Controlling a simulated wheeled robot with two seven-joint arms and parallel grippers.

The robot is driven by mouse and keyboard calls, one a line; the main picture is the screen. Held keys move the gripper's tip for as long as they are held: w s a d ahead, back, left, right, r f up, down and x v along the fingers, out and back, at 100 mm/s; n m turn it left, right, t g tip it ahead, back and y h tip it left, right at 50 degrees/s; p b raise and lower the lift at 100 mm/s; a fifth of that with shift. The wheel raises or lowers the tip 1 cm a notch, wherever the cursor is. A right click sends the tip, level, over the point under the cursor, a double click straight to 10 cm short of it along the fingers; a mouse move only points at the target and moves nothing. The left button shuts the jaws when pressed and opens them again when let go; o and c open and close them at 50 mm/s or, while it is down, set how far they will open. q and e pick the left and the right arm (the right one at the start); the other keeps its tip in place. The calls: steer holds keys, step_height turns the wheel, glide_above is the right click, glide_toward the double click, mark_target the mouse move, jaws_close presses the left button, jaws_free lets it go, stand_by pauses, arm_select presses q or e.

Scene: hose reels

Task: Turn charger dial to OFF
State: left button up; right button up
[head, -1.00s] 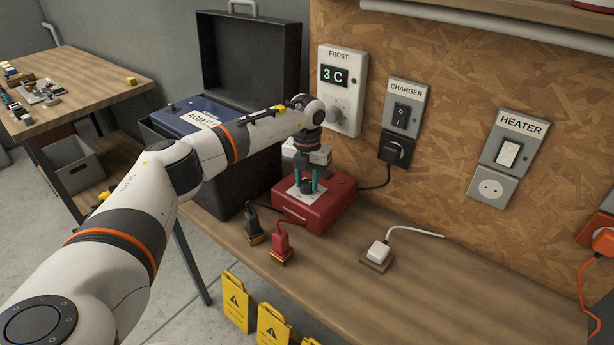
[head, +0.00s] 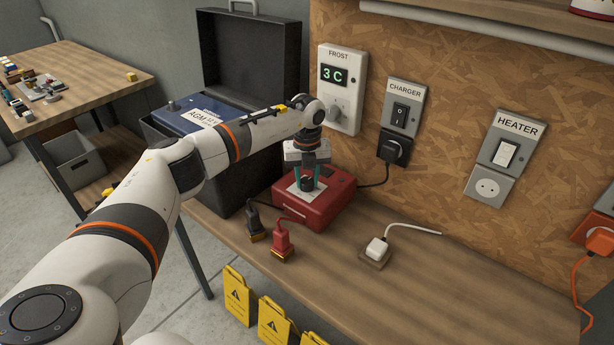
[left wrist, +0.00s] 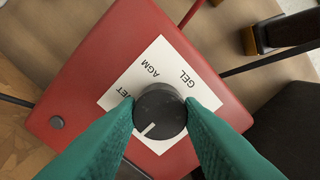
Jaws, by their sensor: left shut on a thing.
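The red charger (head: 325,205) sits on the wooden bench, with a white label (left wrist: 120,97) on its top. Its dark round dial (left wrist: 159,116) has a white pointer line, which points to the lower left in the left wrist view. WET, AGM and GEL show on the label, above the dial in that view; no OFF mark is visible, and part of the label is hidden by the fingers. My left gripper (head: 306,180) points down over the charger, its green fingers (left wrist: 159,105) shut on the dial from both sides. My right gripper is not in view.
A dark open case (head: 245,165) with a blue battery (head: 187,118) is behind my arm. The wall has a CHARGER switch (head: 401,115). The bench's right part is clear.

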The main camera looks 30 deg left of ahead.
mark_target(307, 181)
arm_select(q)
steer(key=shift+r, duration=0.15)
steer(key=o, duration=1)
steer(key=shift+c, duration=0.2)
step_height(307, 181, up, 12)
steer(key=b, duration=0.2)
steer(key=shift+b, duration=0.4)
